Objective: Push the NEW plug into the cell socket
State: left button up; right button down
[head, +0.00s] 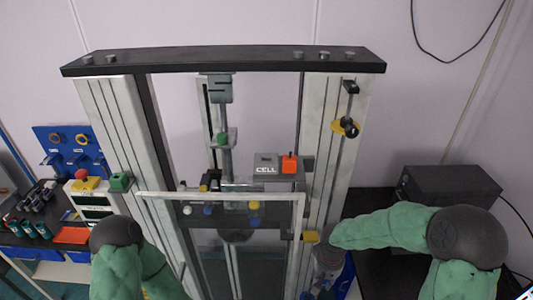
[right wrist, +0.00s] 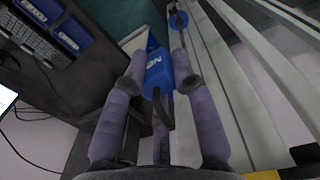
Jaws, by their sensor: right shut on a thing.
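The blue NEW plug (right wrist: 156,66) shows in the right wrist view, with white lettering on its face and a dark cable bending from its near end. My right gripper (right wrist: 160,80) is shut on it, one purple finger on each side. In the head view my right forearm ends beside the frame's right post, and the gripper there is small and partly hidden. The grey cell socket box (head: 265,169), marked CELL, stands inside the frame, apart from the right gripper. An orange plug-like block (head: 289,163) sits at its right side. My left gripper is out of view.
A tall metal frame with a black top beam (head: 225,60) surrounds the cell. A clear guard with a pale rim (head: 220,196) stands in front. A yellow block (head: 310,237) is by the right post. A black box (head: 450,184) stands on the right bench.

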jog(key=r+p, duration=0.1)
jog(key=r, duration=0.1)
jog(key=r+p, duration=0.1)
jog(key=r, duration=0.2)
jog(key=shift+a+r+p, duration=0.2)
jog(key=shift+r+p, duration=0.15)
jog(key=shift+p, duration=0.05)
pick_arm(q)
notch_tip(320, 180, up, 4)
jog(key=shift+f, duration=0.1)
pick_arm(e)
jog(key=shift+f, duration=0.1)
pick_arm(q)
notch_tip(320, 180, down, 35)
jog(key=b, duration=3.5)
pick_arm(e)
notch_tip(320, 180, down, 35)
jog(key=shift+r, duration=0.2)
notch_tip(320, 180, up, 35)
jog(key=p, duration=3.5)
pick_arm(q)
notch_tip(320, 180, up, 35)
pick_arm(e)
jog(key=shift+f, duration=0.1)
